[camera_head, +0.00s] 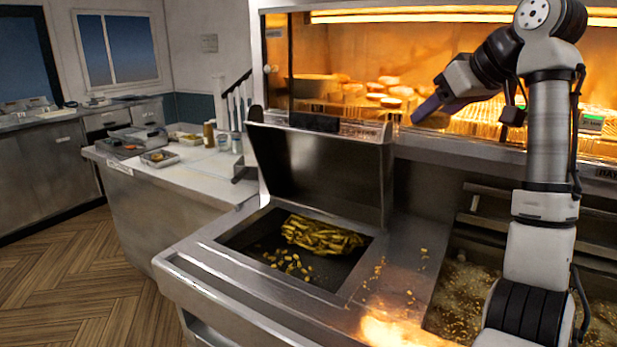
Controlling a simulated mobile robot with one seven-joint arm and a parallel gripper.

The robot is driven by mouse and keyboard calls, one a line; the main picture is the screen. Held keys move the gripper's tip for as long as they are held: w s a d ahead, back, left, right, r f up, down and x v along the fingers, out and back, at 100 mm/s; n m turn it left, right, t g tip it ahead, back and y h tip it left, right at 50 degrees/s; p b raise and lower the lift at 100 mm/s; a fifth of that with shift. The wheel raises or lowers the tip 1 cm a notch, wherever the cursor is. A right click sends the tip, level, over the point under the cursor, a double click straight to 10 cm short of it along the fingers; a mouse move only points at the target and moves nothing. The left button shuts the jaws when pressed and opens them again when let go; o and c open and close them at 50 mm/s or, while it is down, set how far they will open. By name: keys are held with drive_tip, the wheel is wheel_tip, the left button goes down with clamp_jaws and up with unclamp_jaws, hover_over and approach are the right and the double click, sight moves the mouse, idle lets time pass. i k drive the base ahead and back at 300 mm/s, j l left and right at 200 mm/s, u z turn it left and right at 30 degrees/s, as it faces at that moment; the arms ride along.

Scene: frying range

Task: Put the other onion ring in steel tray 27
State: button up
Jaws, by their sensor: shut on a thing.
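My gripper (428,108) is in front of the lit warming cabinet, at its lower front edge, with its fingers pointing down and left. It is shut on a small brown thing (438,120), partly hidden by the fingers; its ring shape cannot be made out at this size. Small steel trays with food stand on the white side counter at the left: one near the front (160,158) and one behind it (186,138). No number 27 can be read on any tray.
A sunken bin with fries (320,236) lies below, its dark lid (318,170) raised behind it. Fryer oil (470,290) bubbles at the right. Several food items (390,102) sit in the cabinet. Bottles (209,134) stand on the side counter. Floor (70,280) is clear at left.

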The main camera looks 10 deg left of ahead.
sight(164, 163)
drive_tip(key=i+j, duration=0.1)
drive_tip(key=j, duration=0.3)
drive_tip(key=i+j, duration=0.1)
drive_tip(key=j, duration=0.25)
drive_tip(key=i+j+u, duration=0.1)
drive_tip(key=j, duration=0.3)
drive_tip(key=i+j, duration=0.15)
drive_tip(key=j, duration=0.25)
drive_tip(key=i+j, duration=0.1)
drive_tip(key=j, duration=0.25)
drive_tip(key=i+j+u, duration=0.1)
drive_tip(key=j, duration=0.3)
drive_tip(key=i+j, duration=0.15)
drive_tip(key=j, duration=0.2)
drive_tip(key=i+j, duration=0.25)
drive_tip(key=j, duration=0.15)
drive_tip(key=i+j+u, duration=0.15)
drive_tip(key=j, duration=0.3)
drive_tip(key=i+j, duration=0.4)
drive_tip(key=i, duration=0.15)
drive_tip(key=i+j, duration=0.4)
drive_tip(key=i, duration=0.15)
drive_tip(key=j+u, duration=0.05)
